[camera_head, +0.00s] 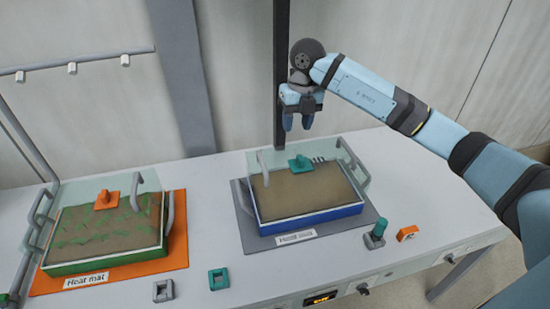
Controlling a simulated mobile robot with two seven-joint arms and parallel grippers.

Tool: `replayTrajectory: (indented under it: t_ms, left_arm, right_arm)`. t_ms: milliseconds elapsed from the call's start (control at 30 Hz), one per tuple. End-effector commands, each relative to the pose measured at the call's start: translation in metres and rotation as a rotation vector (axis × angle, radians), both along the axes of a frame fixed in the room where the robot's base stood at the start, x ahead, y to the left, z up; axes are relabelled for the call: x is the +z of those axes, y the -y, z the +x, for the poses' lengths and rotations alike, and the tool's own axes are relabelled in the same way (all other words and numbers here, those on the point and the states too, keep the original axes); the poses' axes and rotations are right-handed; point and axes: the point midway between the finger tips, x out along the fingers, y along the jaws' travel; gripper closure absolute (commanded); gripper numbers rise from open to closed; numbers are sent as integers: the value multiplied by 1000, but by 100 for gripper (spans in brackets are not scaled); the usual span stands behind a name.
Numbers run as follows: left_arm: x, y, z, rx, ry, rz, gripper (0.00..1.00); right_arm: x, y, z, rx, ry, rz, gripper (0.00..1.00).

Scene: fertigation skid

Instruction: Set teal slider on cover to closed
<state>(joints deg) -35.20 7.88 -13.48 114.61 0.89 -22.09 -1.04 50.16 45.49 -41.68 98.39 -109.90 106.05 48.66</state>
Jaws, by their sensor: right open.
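The teal slider (300,163) sits on top of the clear cover (258,161) over the blue tray (312,217) on the right. The tray is filled with brown soil and stands on a grey heat mat (245,228). My right gripper (298,124) is above and behind the slider, pointing down, apart from it. Its two fingers are open with nothing between them. I cannot tell the slider's exact setting from here. My left gripper is not in view.
A green tray (95,267) with an orange slider (107,200) stands on an orange mat (180,247) at left. A dark post (281,60) stands behind.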

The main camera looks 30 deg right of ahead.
Motion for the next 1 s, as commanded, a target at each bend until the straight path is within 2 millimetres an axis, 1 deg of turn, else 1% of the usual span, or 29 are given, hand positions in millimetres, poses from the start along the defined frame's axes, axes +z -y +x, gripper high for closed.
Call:
replayTrajectory:
  t_ms: [33, 100, 167, 267, 367, 700, 800, 1000]
  left_arm:
    - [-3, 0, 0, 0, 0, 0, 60]
    - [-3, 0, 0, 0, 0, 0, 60]
    - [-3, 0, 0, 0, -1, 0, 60]
    - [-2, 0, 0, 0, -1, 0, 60]
    - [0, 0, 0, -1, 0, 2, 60]
    - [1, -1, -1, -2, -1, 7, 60]
    - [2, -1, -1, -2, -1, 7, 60]
    - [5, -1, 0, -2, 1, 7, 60]
  right_arm:
    - [7, 12, 3, -27, 5, -51, 57]
    - [13, 23, 4, -51, 7, -95, 57]
    - [13, 27, 5, -62, 7, -113, 57]
    - [4, 27, 4, -63, 3, -114, 57]
    - [-12, 27, 4, -61, 3, -113, 57]
    - [-84, 26, 4, -60, 2, -110, 57]
    - [-100, 26, 4, -59, 3, -109, 57]
    - [-119, 26, 4, -59, 5, -109, 57]
